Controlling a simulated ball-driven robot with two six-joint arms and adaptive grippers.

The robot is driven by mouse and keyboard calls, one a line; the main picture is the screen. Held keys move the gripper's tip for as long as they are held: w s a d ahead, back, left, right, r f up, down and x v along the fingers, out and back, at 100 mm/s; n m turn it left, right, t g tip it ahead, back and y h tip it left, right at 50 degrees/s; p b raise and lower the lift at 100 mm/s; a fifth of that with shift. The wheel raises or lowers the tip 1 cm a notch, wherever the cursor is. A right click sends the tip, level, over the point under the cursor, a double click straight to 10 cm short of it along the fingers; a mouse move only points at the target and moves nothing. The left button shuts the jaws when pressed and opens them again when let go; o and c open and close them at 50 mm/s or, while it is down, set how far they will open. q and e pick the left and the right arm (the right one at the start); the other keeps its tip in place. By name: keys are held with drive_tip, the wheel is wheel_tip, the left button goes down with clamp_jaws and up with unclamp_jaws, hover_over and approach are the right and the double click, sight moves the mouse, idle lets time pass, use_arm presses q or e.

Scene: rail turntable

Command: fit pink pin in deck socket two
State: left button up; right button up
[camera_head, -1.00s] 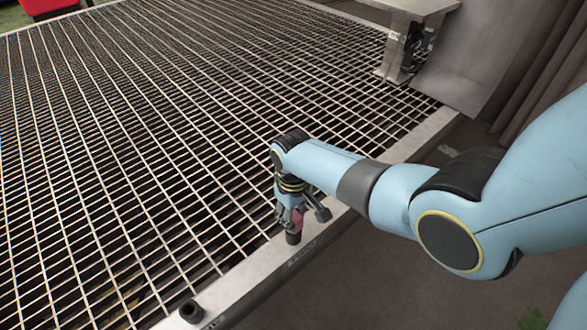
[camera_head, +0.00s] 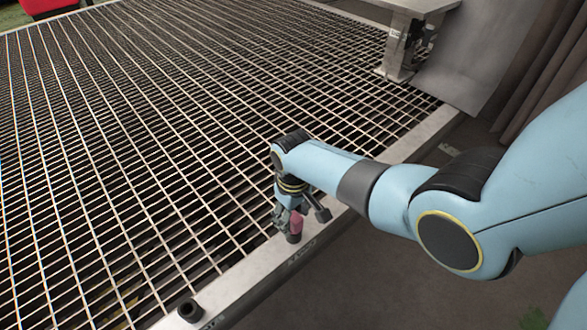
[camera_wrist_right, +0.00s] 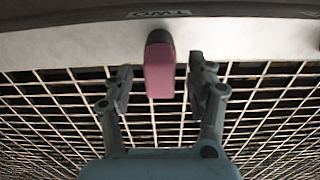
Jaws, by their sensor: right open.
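The pink pin (camera_head: 295,222) stands on the metal rim at the near edge of the grating. Its lower end meets a dark socket (camera_head: 293,238) there. In the right wrist view the pin (camera_wrist_right: 159,72) shows between my fingers, its far end at the dark socket (camera_wrist_right: 159,37) beside the label TWO (camera_wrist_right: 158,14). How deep it sits cannot be told. My right gripper (camera_head: 302,212) is open at the pin. In the right wrist view one finger of the gripper (camera_wrist_right: 160,80) is on each side, with gaps to the pin. My left gripper is not in view.
Another dark, empty-looking socket (camera_head: 190,311) stands on the rim at the lower left. The wide metal grating (camera_head: 130,150) fills the left and middle. A grey metal stand (camera_head: 405,45) and a panel (camera_head: 490,55) are at the back right.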

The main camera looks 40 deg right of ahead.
wheel_tip(320, 180, up, 12)
idle(0.4)
